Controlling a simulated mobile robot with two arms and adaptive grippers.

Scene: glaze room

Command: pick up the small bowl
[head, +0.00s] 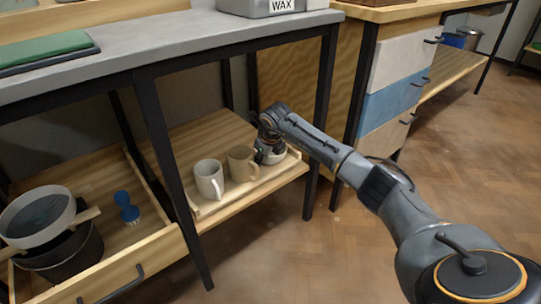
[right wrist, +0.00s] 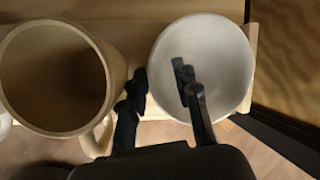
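The small bowl (right wrist: 228,62) is white and round, and it appears empty in the right wrist view. It stands at the right end of the low wooden shelf, partly hidden by my gripper in the head view (head: 272,158). My right gripper (right wrist: 160,76) straddles the bowl's left wall, with one finger over the inside and the other outside, between bowl and mug. The fingers are apart, and I see no clear contact with the rim. In the head view the right gripper (head: 267,149) is low over the bowl. My left gripper is not in view.
A beige mug (right wrist: 50,75) stands close left of the bowl; a white mug (head: 208,179) is beside it. Black table legs (head: 326,120) and the grey top (head: 150,52) frame the shelf. A drawer at left holds a sieve (head: 38,215) and a blue tool (head: 126,208).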

